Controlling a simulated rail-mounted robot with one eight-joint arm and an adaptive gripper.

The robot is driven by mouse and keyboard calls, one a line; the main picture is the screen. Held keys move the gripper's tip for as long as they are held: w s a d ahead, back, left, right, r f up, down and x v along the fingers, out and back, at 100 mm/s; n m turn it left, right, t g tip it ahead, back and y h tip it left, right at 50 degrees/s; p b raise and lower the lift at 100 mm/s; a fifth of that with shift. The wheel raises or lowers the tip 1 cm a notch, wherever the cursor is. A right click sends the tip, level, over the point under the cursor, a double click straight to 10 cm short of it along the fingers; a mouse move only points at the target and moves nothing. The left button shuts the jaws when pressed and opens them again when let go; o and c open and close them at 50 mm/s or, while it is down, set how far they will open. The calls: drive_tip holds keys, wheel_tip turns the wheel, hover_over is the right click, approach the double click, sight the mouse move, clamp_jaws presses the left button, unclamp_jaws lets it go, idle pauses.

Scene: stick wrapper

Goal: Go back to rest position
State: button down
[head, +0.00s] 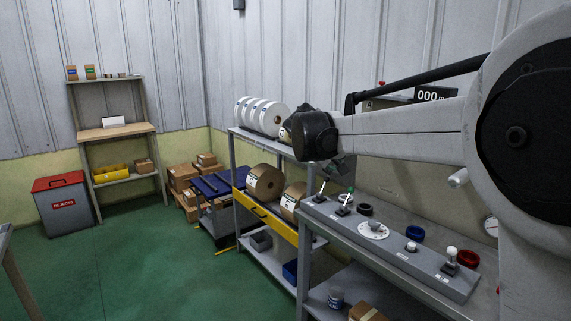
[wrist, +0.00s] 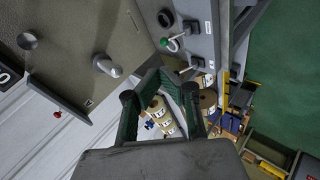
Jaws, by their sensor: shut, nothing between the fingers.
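My gripper (wrist: 173,80) shows at the bottom middle of the wrist view, its dark green fingers drawn together with nothing seen between them. In the head view my arm reaches left from the right edge, and its dark wrist is above the left part of the control bench (head: 400,232). The gripper end is partly hidden there, close to the levers. The grey control panel (head: 385,243) carries a green-knobbed lever (head: 345,203), a white dial (head: 373,230) and a white-knobbed lever (head: 451,259). The panel also shows in the wrist view (wrist: 197,45).
A rack (head: 241,183) with white rolls (head: 262,116) and brown rolls (head: 265,182) stands left of the bench. A red-lidded rejects bin (head: 66,212), shelving (head: 118,132) and cardboard boxes (head: 183,176) are farther back. The green floor (head: 150,265) at left is open.

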drive_tip(key=s+d+f+m+g+y, duration=0.1)
drive_tip(key=s+d+f+m+y, duration=0.15)
drive_tip(key=s, duration=1.45)
drive_tip(key=s+d+f+m+y, duration=0.2)
drive_tip(key=s+d+f, duration=0.15)
drive_tip(key=s, duration=1.35)
drive_tip(key=s+a+f+m+y, duration=0.1)
drive_tip(key=s+f+m, duration=0.1)
drive_tip(key=s+f, duration=0.4)
drive_tip(key=s, duration=0.4)
drive_tip(key=shift+f, duration=0.25)
drive_tip(key=shift+y, duration=0.25)
